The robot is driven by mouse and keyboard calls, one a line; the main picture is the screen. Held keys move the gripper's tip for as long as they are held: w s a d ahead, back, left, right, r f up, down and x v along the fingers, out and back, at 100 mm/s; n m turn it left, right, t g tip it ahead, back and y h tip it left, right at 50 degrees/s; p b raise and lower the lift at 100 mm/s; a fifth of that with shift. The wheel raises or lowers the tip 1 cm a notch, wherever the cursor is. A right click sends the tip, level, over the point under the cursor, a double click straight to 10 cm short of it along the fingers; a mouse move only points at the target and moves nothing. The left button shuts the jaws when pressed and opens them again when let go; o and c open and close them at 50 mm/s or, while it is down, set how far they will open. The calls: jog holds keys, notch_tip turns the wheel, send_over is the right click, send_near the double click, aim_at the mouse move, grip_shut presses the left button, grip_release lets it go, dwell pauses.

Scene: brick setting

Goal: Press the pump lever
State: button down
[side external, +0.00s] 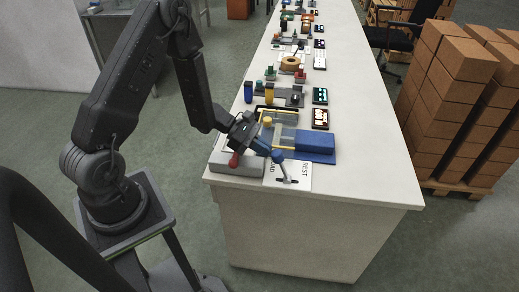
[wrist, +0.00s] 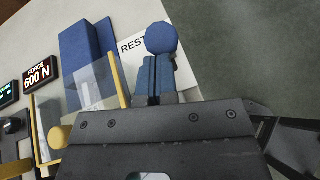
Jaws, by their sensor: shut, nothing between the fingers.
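The pump lever's round blue knob (side external: 278,155) stands above a white card (side external: 300,172) lettered REST and, partly hidden, a second word. The knob (wrist: 161,38) also shows at the top centre of the wrist view. My gripper (side external: 267,149) is shut and empty, with its blue fingers pointing down at the knob. In the wrist view the fingertips (wrist: 157,60) lie right by the knob's near edge; I cannot tell whether they touch. Most of the lever's rod is hidden by my gripper.
A blue block on a blue base (side external: 316,142), with a clear panel beside it, is close to the lever. A grey base (side external: 238,168) with a red knob (side external: 234,160) sits at the bench's near corner. A FORCE 600 N display (wrist: 38,74) and several fixtures stand along the white bench (side external: 370,170).

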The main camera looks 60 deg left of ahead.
jog(key=w+d+r+g+y, duration=0.2)
jog(key=w+d+y, duration=0.1)
jog(key=shift+w+d+g, duration=0.2)
jog(key=shift+g, duration=0.1)
jog(key=shift+n+g+y, duration=0.3)
jog(key=shift+g+y, duration=0.4)
jog(key=shift+y, duration=0.1)
jog(key=shift+w+d, duration=2.05)
jog(key=shift+r, duration=0.1)
jog(key=w+d+r+v, duration=0.1)
jog(key=v, duration=0.8)
jog(key=shift+r, duration=0.4)
